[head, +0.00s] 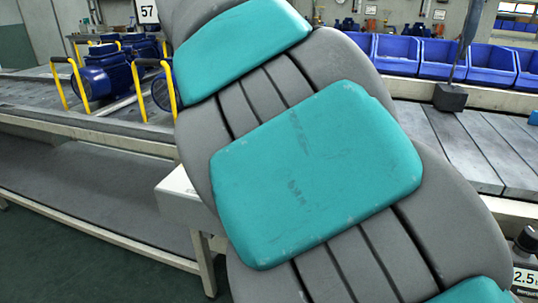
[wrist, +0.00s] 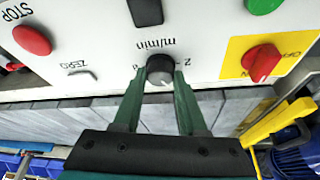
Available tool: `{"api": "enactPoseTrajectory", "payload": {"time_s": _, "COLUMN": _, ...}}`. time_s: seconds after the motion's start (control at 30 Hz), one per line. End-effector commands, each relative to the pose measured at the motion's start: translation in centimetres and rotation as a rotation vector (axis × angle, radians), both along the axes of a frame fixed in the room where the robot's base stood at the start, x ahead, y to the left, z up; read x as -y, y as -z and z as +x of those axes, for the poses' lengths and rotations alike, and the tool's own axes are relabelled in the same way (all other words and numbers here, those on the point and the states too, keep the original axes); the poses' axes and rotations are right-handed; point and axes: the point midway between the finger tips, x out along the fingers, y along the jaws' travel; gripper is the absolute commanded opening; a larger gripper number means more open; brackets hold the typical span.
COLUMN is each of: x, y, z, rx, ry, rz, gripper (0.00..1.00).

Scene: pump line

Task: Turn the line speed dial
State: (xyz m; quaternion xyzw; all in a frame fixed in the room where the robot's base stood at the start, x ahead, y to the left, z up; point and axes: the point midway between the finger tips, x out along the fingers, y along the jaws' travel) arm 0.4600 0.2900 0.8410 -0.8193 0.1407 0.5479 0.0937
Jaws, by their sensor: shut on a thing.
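The line speed dial (wrist: 159,68) is a small dark round knob with a light mark, on a white control panel (wrist: 105,58). The panel appears upside down in the wrist view, with "m/min" printed by the knob. My gripper (wrist: 160,86) has its two green fingers on either side of the dial and is shut on it. In the head view my grey and teal arm hides the dial and my gripper. Only a corner of a white box (head: 180,196) shows beside the arm.
On the panel are a red STOP button (wrist: 31,40), a green button (wrist: 263,5) and a red rotary switch (wrist: 262,62) on yellow. Blue pumps (head: 106,78) with yellow handles stand on the conveyor at left. Blue bins (head: 443,58) line the back right, near a hanging dark block (head: 450,97).

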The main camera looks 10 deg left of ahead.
Motion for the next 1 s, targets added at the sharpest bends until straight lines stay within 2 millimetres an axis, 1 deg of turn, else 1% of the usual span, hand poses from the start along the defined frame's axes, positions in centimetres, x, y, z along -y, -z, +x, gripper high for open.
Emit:
{"api": "enactPoseTrajectory", "payload": {"time_s": 0.3, "x": -0.04, "y": 0.04, "z": -0.05, "rx": -0.001, "ry": 0.001, "rz": 0.001, "gripper": 0.0}}
{"api": "enactPoseTrajectory", "payload": {"time_s": 0.33, "x": -0.04, "y": 0.03, "z": -0.04, "rx": -0.001, "ry": 0.001, "rz": 0.001, "gripper": 0.42}}
{"api": "enactPoseTrajectory", "payload": {"time_s": 0.5, "x": -0.02, "y": 0.02, "z": -0.03, "rx": -0.001, "ry": 0.0, "rz": 0.0, "gripper": 0.62}}
{"api": "enactPoseTrajectory", "payload": {"time_s": 0.6, "x": -0.02, "y": 0.01, "z": -0.01, "rx": 0.0, "ry": 0.0, "rz": 0.0, "gripper": 0.71}}
{"api": "enactPoseTrajectory", "payload": {"time_s": 0.87, "x": -0.03, "y": -0.08, "z": -0.03, "rx": 0.0, "ry": 0.0, "rz": 0.001, "gripper": 0.71}}
{"api": "enactPoseTrajectory", "payload": {"time_s": 1.0, "x": -0.19, "y": -0.78, "z": -0.22, "rx": 0.003, "ry": -0.001, "rz": 0.002, "gripper": 0.71}}
